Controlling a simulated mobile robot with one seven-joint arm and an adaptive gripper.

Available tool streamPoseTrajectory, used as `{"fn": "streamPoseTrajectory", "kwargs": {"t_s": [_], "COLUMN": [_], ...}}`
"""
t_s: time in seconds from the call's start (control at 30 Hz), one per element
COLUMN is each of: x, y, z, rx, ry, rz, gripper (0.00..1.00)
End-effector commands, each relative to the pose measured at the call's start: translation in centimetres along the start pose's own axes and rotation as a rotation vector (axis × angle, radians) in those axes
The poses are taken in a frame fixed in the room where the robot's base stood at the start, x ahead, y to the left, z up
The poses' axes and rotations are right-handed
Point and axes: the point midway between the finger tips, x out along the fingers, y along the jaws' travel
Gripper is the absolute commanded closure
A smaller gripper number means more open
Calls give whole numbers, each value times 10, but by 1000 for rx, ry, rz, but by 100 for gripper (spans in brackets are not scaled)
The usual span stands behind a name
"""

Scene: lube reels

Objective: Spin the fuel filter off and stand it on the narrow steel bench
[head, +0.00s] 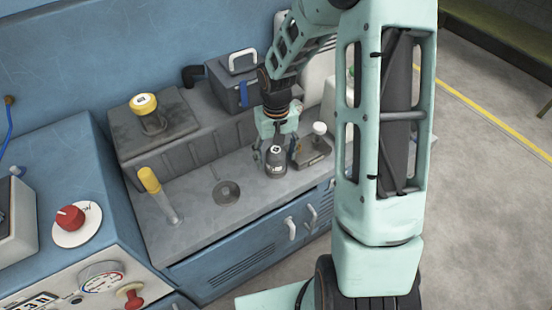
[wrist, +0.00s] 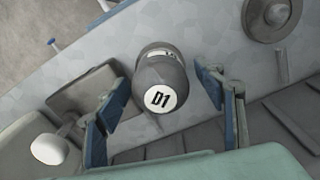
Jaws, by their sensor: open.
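A dark grey canister (head: 276,164), which looks like the fuel filter, stands upright on the grey top of the narrow bench (head: 245,218). In the wrist view the canister (wrist: 163,82) shows a round white "D1" label on its top end and a pale band on its side. My gripper (head: 275,152) is over the canister, pointing down. Its fingers are open, one on either side of the canister in the wrist view (wrist: 165,92). A gap shows on both sides. I cannot tell how far down the fingers reach.
A white-knobbed fitting (head: 318,140) stands close right of the canister. A raised block with a yellow cap (head: 143,103) and a dark box (head: 238,88) are behind. Bench top between drain and canister is clear.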

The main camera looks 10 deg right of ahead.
Motion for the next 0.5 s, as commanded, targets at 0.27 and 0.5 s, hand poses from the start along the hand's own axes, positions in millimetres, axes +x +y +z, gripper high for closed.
{"fn": "streamPoseTrajectory", "kwargs": {"t_s": [0.27, 0.5], "x": [-57, -96], "y": [0, 0], "z": [-1, 0], "rx": [-1, -1], "ry": [4, 1], "rz": [1, 0], "gripper": [37, 37]}}
